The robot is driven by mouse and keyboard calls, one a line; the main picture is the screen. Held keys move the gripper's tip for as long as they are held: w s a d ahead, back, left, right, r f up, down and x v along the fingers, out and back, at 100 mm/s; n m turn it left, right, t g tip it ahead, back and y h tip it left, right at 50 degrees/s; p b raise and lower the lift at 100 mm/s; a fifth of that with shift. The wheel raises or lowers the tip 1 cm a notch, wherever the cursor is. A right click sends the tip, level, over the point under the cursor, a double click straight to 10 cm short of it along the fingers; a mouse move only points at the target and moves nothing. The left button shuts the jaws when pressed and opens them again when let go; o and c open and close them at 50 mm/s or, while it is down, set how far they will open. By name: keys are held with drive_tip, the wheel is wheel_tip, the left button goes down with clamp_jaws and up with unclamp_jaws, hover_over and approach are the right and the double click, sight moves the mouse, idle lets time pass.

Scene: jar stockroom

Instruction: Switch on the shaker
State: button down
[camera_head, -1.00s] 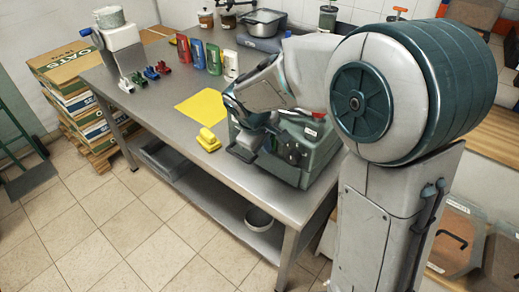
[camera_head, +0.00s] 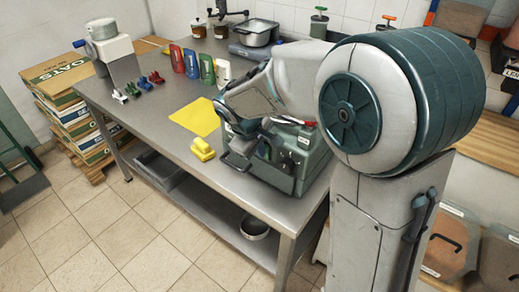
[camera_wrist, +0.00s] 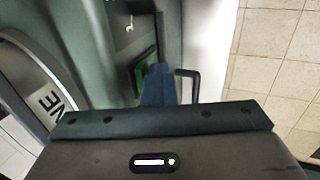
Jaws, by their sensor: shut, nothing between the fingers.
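The shaker appears to be the grey-green machine (camera_head: 312,165) at the near right end of the steel table, partly hidden behind my arm. In the wrist view its body (camera_wrist: 100,50) fills the upper left, with a green switch in a dark frame (camera_wrist: 143,68). My gripper (camera_wrist: 158,72) is shut and empty, its blue fingers right at the switch. I cannot tell whether they touch it, and they hide part of it. In the head view my gripper (camera_head: 238,158) is low at the machine's left front side. A dark bent handle (camera_wrist: 188,84) shows just right of the fingers.
The steel table (camera_head: 150,105) holds a yellow sheet (camera_head: 196,116), a yellow block (camera_head: 203,149), coloured pouches (camera_head: 192,64) and small coloured clamps (camera_head: 144,84). Stacked cartons (camera_head: 75,120) stand at the left. Tiled floor (camera_head: 100,235) is clear in front.

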drive_tip(key=s+a+r+b, duration=0.1)
drive_tip(key=s+a+r, duration=0.5)
drive_tip(key=s+r, duration=0.1)
drive_tip(key=shift+s+a+r, duration=0.15)
drive_tip(key=shift+r, duration=0.25)
idle(0.4)
drive_tip(key=s+d+f+m+y+p, duration=0.2)
drive_tip(key=s+d+m+y+p, duration=0.1)
drive_tip(key=s+d+m, duration=0.7)
drive_tip(key=s+d, duration=0.3)
drive_tip(key=d, duration=0.3)
drive_tip(key=shift+s+d+g, duration=0.2)
drive_tip(key=shift+s+g, duration=0.1)
drive_tip(key=shift+s, duration=0.1)
